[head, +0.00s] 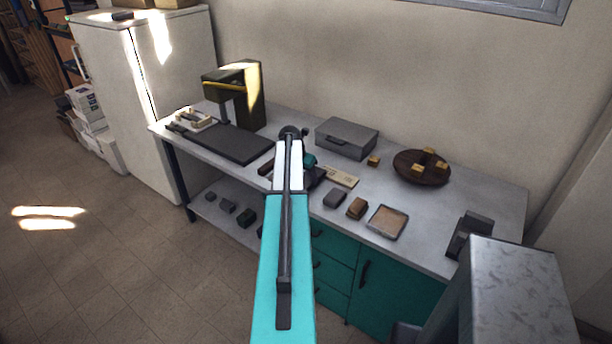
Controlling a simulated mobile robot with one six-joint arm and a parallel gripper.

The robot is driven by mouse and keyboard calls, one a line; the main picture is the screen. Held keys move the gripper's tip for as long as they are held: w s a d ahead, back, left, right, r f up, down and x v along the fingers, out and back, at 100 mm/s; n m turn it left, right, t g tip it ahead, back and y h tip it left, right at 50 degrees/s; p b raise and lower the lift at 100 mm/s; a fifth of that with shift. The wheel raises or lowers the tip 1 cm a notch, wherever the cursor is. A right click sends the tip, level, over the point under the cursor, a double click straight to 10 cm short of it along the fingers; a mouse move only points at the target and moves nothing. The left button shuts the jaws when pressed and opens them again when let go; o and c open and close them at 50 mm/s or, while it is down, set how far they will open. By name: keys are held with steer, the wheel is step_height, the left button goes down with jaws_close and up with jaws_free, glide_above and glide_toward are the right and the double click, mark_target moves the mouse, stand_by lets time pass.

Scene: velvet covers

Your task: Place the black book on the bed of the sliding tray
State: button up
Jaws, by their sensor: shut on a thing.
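My arm rises through the middle of the head view and hides much of the worktop behind it. My gripper (309,164) shows only in part beside the arm's far end, over the worktop. A dark, flat thing that looks like the black book (316,178) shows at its jaws; its far side and the fingertips are hard to make out. The gripper is shut on it. A dark grey, flat bed, apparently that of the sliding tray (238,144), lies to the left, in front of an olive press-like machine (249,98). The visible part of the bed is bare.
A grey box (346,138) and a round wooden dish (422,173) with yellow blocks stand at the back. A cream card (342,176), small blocks (357,208), a shallow square tray (387,221) and a dark stand (469,235) occupy the right side.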

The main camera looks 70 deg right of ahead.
steer(key=shift+f, duration=0.15)
steer(key=o, duration=1.2)
steer(key=shift+o, duration=0.2)
steer(key=shift+b, duration=0.3)
steer(key=b+v, duration=0.4)
steer(key=v, duration=0.9)
steer(key=shift+a+r, duration=0.15)
steer(key=shift+r, duration=0.2)
steer(key=shift+w, duration=0.1)
